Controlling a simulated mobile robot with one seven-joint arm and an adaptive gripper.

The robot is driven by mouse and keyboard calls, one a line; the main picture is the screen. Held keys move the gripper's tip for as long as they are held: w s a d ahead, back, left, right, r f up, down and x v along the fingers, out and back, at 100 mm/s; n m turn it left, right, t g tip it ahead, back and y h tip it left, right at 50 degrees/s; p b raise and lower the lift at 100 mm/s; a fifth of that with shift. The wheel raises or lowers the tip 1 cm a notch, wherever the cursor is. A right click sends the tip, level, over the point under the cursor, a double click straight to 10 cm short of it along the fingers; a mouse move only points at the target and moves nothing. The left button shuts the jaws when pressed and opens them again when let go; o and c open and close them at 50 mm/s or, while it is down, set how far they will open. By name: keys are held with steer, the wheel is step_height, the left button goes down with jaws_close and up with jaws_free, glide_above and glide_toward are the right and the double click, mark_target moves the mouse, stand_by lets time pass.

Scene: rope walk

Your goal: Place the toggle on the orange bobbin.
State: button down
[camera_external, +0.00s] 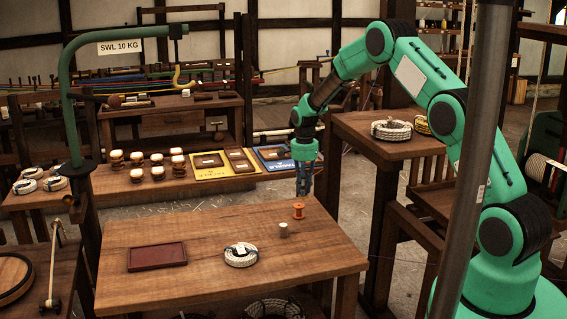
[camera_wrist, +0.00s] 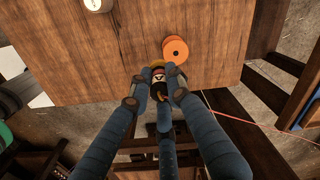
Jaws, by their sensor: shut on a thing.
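The orange bobbin (camera_external: 298,210) stands upright near the far right edge of the wooden table. It also shows in the wrist view (camera_wrist: 175,50), seen from above with its centre hole. My gripper (camera_external: 304,188) points down, above and slightly beyond the bobbin in the external view. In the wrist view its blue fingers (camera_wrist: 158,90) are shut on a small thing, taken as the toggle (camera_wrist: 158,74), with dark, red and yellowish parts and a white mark. The fingers cover much of it. It appears beside the bobbin, near the table edge; its height above the table is unclear.
A green hook stand (camera_external: 72,120) rises at left. A side table with a rope coil (camera_external: 392,130) stands at right.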

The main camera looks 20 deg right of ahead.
steer(key=shift+w+a+f, duration=0.1)
steer(key=shift+w+a, duration=0.1)
steer(key=shift+w, duration=0.6)
steer(key=shift+w+a+f, duration=0.1)
steer(key=shift+w+a, duration=0.05)
steer(key=shift+w, duration=0.6)
steer(key=shift+f+b, duration=0.5)
steer(key=shift+f, duration=1.25)
steer(key=c, duration=1.6)
jaws_free()
steer(key=shift+f, duration=0.1)
steer(key=shift+c, duration=0.2)
step_height(320, 180, up, 12)
steer(key=p, duration=0.2)
